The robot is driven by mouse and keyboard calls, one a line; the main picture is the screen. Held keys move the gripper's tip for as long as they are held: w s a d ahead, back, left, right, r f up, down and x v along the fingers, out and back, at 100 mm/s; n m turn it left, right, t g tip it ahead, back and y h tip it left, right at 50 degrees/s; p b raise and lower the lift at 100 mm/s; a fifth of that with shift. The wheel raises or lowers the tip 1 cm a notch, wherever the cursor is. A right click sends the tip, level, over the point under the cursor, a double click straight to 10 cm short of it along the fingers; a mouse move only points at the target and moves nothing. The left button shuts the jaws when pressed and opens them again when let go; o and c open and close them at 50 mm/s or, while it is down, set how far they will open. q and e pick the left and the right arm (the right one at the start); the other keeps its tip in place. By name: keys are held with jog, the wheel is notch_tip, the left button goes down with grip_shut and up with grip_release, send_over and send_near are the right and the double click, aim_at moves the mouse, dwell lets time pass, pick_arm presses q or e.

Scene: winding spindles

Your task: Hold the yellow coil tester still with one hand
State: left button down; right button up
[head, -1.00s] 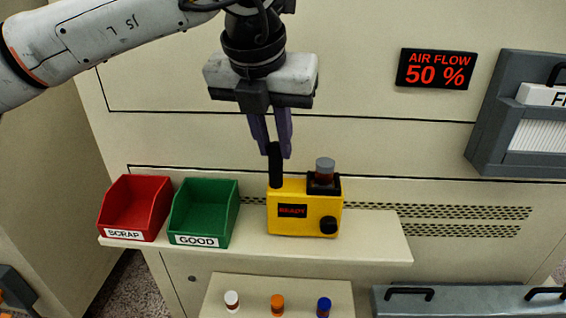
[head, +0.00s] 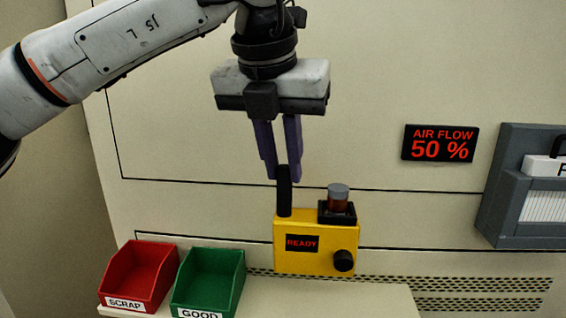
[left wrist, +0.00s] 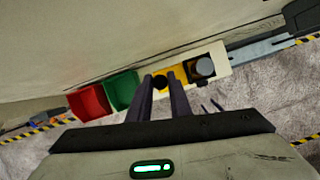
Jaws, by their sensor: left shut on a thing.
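The yellow coil tester (head: 316,261) shows READY on its dark screen in the head view. It has a black knob at lower right, a black post (head: 284,200) at upper left and a grey-capped coil (head: 338,195) in its black socket. My left gripper (head: 283,178) points down, shut on the post, and holds the tester upright above the shelf. In the left wrist view, my left gripper (left wrist: 159,80) has the post between its fingertips, with the yellow body (left wrist: 179,77) and the grey cap (left wrist: 204,67) to the right. My right gripper is not in view.
A red SCRAP bin (head: 136,277) and a green GOOD bin (head: 208,285) stand left on the pale shelf (head: 380,300). The wall behind carries an AIR FLOW 50 % sign (head: 440,144) and a grey filter housing (head: 520,225) at right.

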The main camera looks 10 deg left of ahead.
aim_at(283, 225)
pick_arm(q)
jog(key=shift+s+f+b, duration=0.25)
jog(key=shift+f+b, duration=0.75)
jog(key=shift+f, duration=0.15)
jog(key=shift+s+f+b, duration=0.15)
jog(key=shift+f+b, duration=0.8)
jog(key=f+b, duration=0.2)
jog(key=s+f+b, duration=0.1)
jog(key=shift+f+b, duration=0.4)
jog(key=shift+s+f+b, duration=0.15)
jog(key=shift+f+b, duration=0.2)
jog(key=shift+f, duration=0.05)
jog(key=shift+r, duration=0.1)
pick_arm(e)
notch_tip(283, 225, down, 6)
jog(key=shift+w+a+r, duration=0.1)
